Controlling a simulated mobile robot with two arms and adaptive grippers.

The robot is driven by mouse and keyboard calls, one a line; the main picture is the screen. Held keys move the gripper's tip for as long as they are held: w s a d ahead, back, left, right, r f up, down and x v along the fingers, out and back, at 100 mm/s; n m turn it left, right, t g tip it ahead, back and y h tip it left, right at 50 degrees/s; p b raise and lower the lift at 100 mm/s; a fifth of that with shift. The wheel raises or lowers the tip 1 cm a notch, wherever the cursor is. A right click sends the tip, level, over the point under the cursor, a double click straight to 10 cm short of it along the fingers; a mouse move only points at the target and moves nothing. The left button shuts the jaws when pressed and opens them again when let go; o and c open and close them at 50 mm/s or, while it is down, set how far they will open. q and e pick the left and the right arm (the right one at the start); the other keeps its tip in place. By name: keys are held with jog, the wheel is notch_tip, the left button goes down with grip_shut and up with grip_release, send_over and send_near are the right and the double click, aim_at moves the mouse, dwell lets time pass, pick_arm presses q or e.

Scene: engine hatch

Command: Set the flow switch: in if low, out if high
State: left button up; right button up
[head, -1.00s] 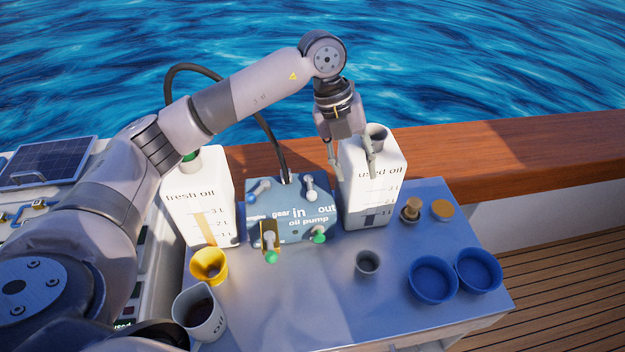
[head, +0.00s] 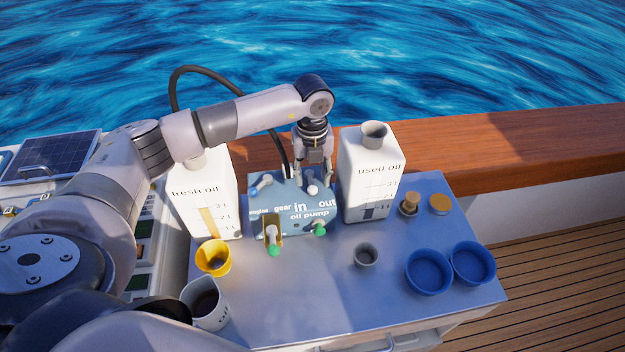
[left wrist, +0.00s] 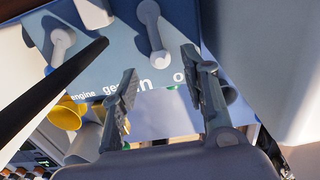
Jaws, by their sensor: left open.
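The blue oil pump box (head: 288,222) stands on the table with the words "engine", "gear", "in", "out" and "oil pump". A white-knobbed lever (head: 312,190) sits on its top above "in" and "out"; its exact setting is hard to tell. A second lever (head: 262,184) sits at the left. The left wrist view shows the right lever (left wrist: 152,28) and the left lever (left wrist: 60,42). My left gripper (head: 312,180) is open, pointing down over the right lever, fingers to either side in the head view; contact is unclear. My right gripper is out of view.
The fresh oil canister (head: 205,190) stands left of the pump, its level bar near 2-3 l. The used oil canister (head: 368,185) stands right, its bar near 1 l. Cups, blue bowls (head: 428,272) and a yellow funnel-like cup (head: 212,258) sit in front.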

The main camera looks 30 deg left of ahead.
aim_at(313, 187)
pick_arm(q)
jog(key=shift+f+p, duration=0.3)
jog(key=shift+f, duration=1.7)
jog(key=shift+c, duration=0.2)
grip_shut()
